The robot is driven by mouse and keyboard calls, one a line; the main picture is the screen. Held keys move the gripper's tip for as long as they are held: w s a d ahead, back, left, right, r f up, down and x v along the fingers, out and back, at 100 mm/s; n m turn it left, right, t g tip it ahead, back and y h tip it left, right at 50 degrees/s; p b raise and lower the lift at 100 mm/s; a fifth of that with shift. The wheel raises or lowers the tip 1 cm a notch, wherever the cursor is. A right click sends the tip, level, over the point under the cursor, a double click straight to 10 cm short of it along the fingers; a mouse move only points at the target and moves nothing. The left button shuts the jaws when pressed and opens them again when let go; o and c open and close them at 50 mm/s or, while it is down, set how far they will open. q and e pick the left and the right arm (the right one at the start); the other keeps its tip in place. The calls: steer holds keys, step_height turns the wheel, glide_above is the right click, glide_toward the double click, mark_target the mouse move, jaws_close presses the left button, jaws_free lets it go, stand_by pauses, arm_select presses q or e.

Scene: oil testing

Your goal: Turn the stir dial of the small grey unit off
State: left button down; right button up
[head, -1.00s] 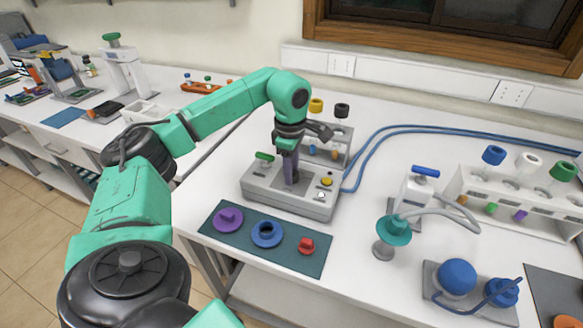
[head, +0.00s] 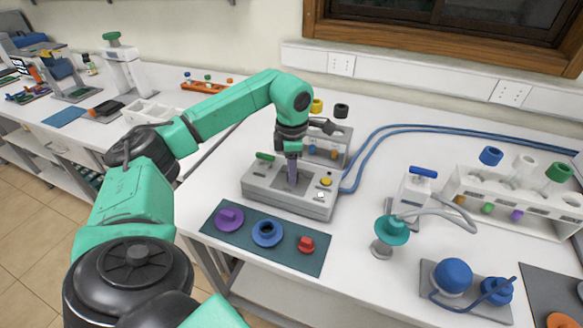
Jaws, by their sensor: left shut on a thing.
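The small grey unit (head: 262,192) sits on the white bench behind a dark green mat. On its top are a green handle (head: 265,156), a yellow knob (head: 326,180) and a small white knob (head: 320,195). I cannot tell which control is the stir dial. My left gripper (head: 293,180) points down over the middle of the unit, between the green handle and the yellow knob. It is shut on a slim purple-grey piece (head: 292,172) at the unit's dark slot. The wrist and fingers hide the lower contact. My right gripper is out of view.
The green mat (head: 285,257) in front holds a purple, a blue and a red part. A grey rack (head: 340,150) with yellow and black caps stands close behind the unit. Blue hoses run right. A teal-topped stand (head: 391,230) is to the right.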

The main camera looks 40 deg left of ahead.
arm_select(q)
steer(key=shift+c, duration=2.3)
jaws_free()
steer(key=shift+r, duration=0.15)
step_height(320, 180, up, 14)
steer(key=p, duration=0.3)
steer(key=shift+s+d+r, duration=0.15)
steer(key=shift+s+d, duration=0.05)
steer(key=shift+s, duration=0.05)
steer(key=shift+w, duration=0.1)
